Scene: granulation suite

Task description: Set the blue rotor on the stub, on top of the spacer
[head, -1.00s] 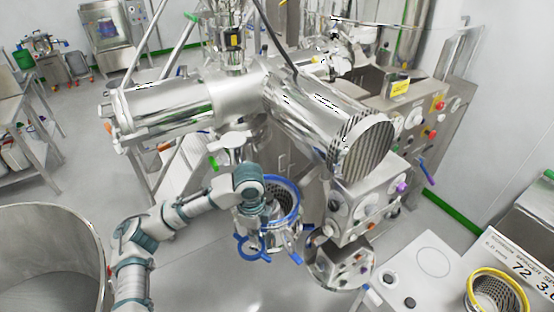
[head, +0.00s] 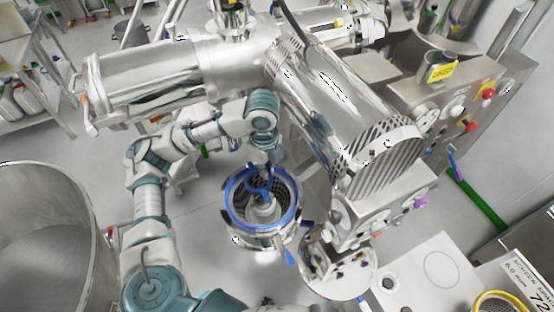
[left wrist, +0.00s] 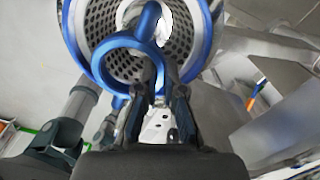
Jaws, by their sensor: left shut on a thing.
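My left gripper (head: 266,164) reaches down from the far side of the blue-rimmed perforated basket (head: 232,218). It is shut on the blue rotor (head: 256,190), which shows as a blue ring with a bar over the basket's opening. In the left wrist view the rotor's ring (left wrist: 100,66) lies in front of the fingers (left wrist: 160,92), with the perforated basket wall (left wrist: 98,22) behind it. A grey metal stub (head: 264,210) stands in the middle of the basket. I cannot make out the spacer on it. My right gripper is not in view.
A large metal housing (head: 335,105) hangs close above and right of the basket. A control box (head: 375,210) with knobs stands to the right. A white worktop (head: 440,275) with a yellow-rimmed screen (head: 500,297) is at the lower right. A big steel bowl (head: 45,235) is at the left.

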